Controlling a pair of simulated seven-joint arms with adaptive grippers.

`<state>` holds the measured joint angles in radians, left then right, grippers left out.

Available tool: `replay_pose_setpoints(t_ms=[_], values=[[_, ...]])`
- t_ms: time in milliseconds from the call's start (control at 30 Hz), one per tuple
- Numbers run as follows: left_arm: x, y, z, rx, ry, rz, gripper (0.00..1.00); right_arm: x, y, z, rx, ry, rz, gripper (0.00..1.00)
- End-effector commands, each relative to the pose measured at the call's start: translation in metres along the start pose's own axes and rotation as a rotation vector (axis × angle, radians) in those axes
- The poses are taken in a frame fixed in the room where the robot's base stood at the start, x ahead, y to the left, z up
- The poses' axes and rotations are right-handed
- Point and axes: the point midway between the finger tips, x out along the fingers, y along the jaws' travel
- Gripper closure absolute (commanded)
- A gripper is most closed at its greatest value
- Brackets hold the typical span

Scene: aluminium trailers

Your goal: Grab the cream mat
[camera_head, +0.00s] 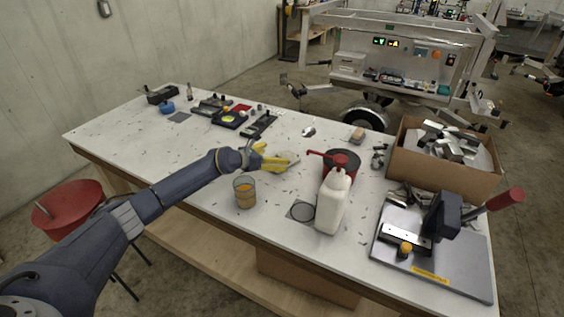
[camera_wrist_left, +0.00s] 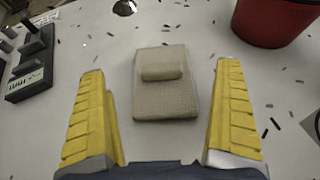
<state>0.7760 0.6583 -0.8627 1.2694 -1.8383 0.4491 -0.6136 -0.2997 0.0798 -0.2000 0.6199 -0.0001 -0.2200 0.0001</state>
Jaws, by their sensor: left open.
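The cream mat (camera_wrist_left: 165,110) lies flat on the white table, with a small beige block (camera_wrist_left: 162,65) resting on it. In the head view the mat (camera_head: 289,157) is near the middle of the table, partly hidden by my gripper. My left gripper (camera_head: 268,157) is open and empty. In the left wrist view its yellow fingers (camera_wrist_left: 160,72) are spread wide, one on each side of the mat, with gaps between. I cannot tell their exact height above the table. My right gripper is not in view.
A red pot (camera_wrist_left: 268,18) and a white bottle (camera_head: 332,203) stand right of the mat. A glass cup (camera_head: 244,192) stands close in front of my gripper. Black trays (camera_head: 230,118) lie behind left. A cardboard box (camera_head: 440,180) and clamp board are at right. Small shavings litter the table.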

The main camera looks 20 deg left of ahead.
Motion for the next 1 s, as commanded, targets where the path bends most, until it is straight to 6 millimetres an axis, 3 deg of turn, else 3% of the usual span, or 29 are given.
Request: replay_pose_setpoints(t_ms=[500,900,1000], values=[[0.048,-0.001,-0.004,0.000,-0.001,0.001,0.00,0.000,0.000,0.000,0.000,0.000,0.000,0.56],[0.054,-0.001,-0.004,0.002,-0.002,0.001,0.00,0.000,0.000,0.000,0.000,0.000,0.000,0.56],[0.054,-0.001,-0.004,0.002,-0.002,0.001,0.09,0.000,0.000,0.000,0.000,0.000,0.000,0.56]])
